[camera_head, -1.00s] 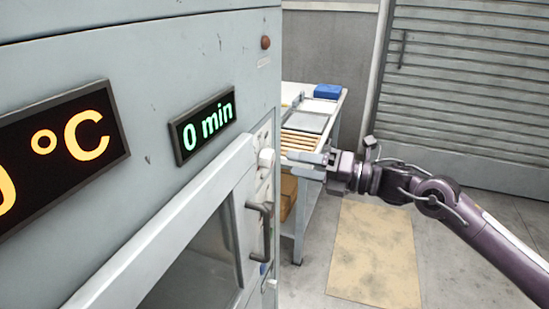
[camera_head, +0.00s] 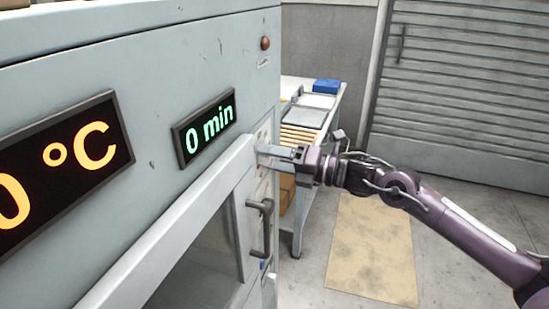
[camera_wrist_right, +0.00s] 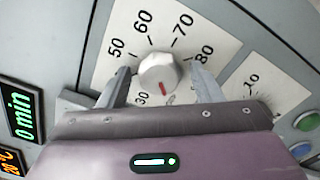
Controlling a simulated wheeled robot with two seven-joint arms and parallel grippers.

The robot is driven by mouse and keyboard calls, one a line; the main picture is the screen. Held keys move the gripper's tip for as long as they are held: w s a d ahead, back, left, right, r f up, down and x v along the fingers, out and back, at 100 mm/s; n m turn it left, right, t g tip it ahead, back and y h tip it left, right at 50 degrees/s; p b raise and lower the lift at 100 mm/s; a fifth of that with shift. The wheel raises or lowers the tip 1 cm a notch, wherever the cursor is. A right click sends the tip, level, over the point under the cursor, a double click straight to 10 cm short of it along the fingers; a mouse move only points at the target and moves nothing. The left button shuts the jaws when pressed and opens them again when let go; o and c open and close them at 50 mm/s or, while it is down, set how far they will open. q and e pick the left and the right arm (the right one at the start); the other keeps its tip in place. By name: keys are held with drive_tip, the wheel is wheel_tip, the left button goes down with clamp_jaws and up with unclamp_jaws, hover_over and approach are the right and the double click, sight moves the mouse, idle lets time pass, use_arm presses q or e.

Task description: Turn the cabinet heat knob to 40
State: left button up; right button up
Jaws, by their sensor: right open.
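The heat knob (camera_wrist_right: 159,73) is a light grey dial with a red mark, on a white scale plate (camera_wrist_right: 125,22) printed 30, 50, 60, 70 and 80 in the right wrist view. Its red mark points down in that view, near the 30. My right gripper (camera_wrist_right: 160,88) is open, with one finger on each side of the knob; I cannot tell whether they touch it. In the head view my right gripper (camera_head: 268,151) reaches the cabinet front (camera_head: 150,60) and hides the knob. The orange display (camera_head: 55,175) shows a 0 and °C, cut off at the left. My left gripper is out of view.
A green 0 min display (camera_head: 208,127) sits above the cabinet door with its dark handle (camera_head: 261,228). A second dial scale (camera_wrist_right: 262,95), a green button (camera_wrist_right: 307,121) and a blue button (camera_wrist_right: 301,149) are nearby. A side table (camera_head: 338,103) stands behind; open floor lies right.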

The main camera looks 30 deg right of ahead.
drive_tip(key=c, duration=1)
drive_tip(key=m, duration=0.3)
drive_tip(key=shift+m+p, duration=0.3)
drive_tip(key=shift+m, duration=0.1)
drive_tip(key=m+p, duration=0.1)
drive_tip(key=m, duration=0.1)
drive_tip(key=shift+r+m, duration=0.1)
drive_tip(key=shift+m, duration=0.3)
drive_tip(key=m+p, duration=0.5)
drive_tip(key=m, duration=0.3)
drive_tip(key=shift+m, duration=0.3)
drive_tip(key=shift+m+p, duration=1.05)
drive_tip(key=shift+m, duration=0.25)
